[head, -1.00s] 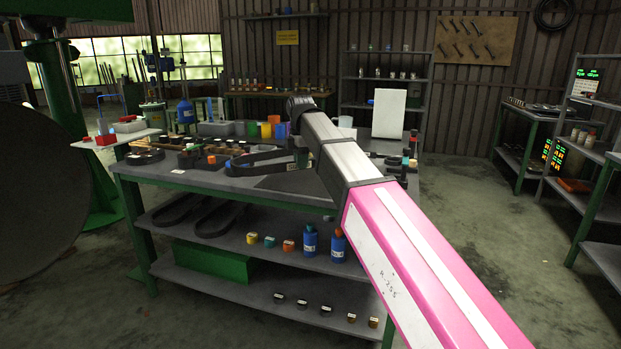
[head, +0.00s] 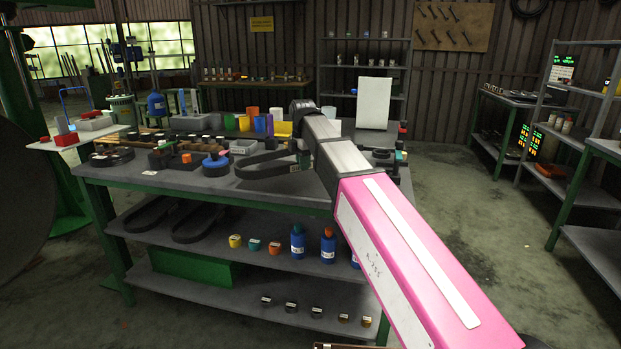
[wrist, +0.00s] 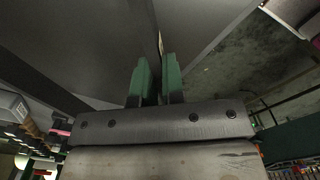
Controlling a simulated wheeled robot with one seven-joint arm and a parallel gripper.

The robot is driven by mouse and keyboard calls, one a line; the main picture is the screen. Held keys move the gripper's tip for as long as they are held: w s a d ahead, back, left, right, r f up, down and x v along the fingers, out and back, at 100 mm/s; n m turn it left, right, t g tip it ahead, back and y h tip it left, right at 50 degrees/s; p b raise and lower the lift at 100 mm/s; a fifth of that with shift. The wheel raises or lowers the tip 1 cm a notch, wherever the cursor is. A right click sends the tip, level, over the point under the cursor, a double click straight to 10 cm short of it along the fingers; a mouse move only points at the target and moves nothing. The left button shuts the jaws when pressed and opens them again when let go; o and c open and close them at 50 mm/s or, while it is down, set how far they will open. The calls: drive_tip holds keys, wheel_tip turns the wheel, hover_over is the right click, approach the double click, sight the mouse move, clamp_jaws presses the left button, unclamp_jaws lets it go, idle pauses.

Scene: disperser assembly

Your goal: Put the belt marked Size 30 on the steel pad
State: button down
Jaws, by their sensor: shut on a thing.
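A black belt (head: 250,172) forms a long loop above or on the workbench top (head: 180,182), its right end at my gripper. My gripper (head: 303,160) is at the end of the arm, partly hidden behind it. In the wrist view its green fingertips (wrist: 154,80) are close together, shut on a thin dark edge, which fits the belt. I cannot read any size mark on this belt. Two more black belts (head: 150,214) lie on the shelf below. I cannot pick out the steel pad for certain.
A blue round part (head: 215,166), dark blocks (head: 160,160) and a grey box (head: 243,147) stand left of the belt. Coloured cups (head: 262,124) and a white panel (head: 374,103) stand farther back. Bottles (head: 297,242) fill part of the shelf. Open floor lies right of the bench.

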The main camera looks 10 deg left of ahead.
sight(311, 185)
drive_tip(key=d+f, duration=0.1)
drive_tip(key=w+d+f, duration=0.1)
drive_tip(key=shift+d, duration=0.3)
drive_tip(key=shift+f, duration=1.85)
drive_tip(key=c, duration=1.2)
unclamp_jaws()
drive_tip(key=shift+f, duration=0.1)
wheel_tip(311, 185, up, 12)
drive_tip(key=shift+r, duration=0.15)
